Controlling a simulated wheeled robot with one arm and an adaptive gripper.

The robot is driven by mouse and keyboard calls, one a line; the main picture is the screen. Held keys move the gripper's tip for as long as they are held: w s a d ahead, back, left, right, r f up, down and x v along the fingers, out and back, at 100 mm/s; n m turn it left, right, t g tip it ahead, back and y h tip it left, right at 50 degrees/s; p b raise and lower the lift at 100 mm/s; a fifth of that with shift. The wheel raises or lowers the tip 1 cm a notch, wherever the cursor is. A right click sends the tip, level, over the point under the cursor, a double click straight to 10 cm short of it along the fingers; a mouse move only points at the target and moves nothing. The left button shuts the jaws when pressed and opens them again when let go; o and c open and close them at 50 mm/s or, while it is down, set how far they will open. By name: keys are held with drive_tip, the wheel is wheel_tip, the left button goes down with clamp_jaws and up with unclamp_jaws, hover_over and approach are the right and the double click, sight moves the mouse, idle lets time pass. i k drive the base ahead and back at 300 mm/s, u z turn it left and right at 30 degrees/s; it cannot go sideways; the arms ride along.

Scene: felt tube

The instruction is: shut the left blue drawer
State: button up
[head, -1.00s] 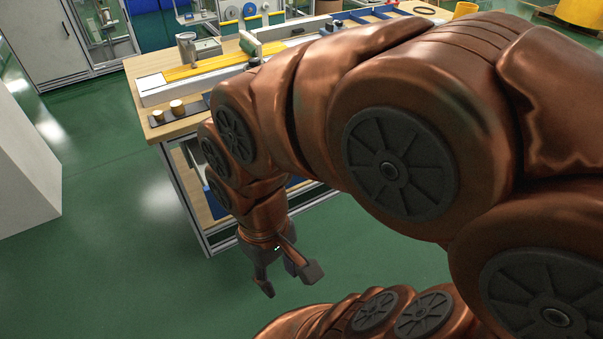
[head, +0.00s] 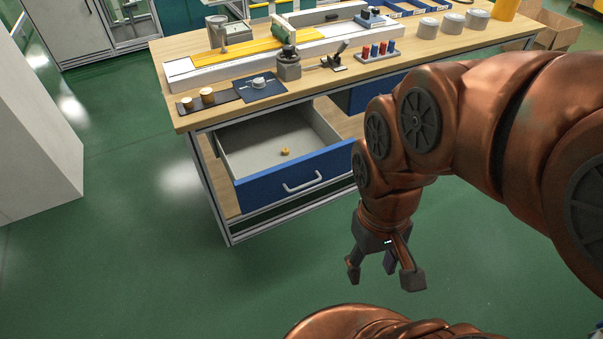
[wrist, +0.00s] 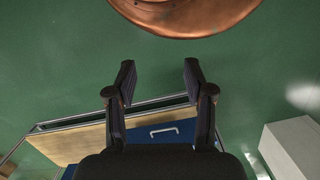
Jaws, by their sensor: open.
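The left blue drawer (head: 262,196) stands pulled out under the workbench in the head view, with a pale handle (head: 303,182) on its blue front. A small yellow piece (head: 285,151) lies inside on its grey floor. My gripper (head: 383,277) is open and empty, pointing down in front of the bench, to the right of and lower in the picture than the drawer front, apart from it. In the wrist view my gripper (wrist: 160,78) shows two spread fingers with nothing between them. The drawer's handle (wrist: 164,131) shows beyond them; my gripper body hides part of the drawer.
The bench top (head: 225,118) carries a yellow-topped rail, a small vise, a red-and-blue peg rack and several tins. Another blue drawer front (head: 365,95) sits further right, partly behind my arm. A white block (head: 35,150) stands at left. Green floor before the bench is free.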

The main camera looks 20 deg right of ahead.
sight(250, 149)
drive_tip(key=u, duration=2.1)
drive_tip(key=i, duration=0.8)
drive_tip(key=z, duration=2.1)
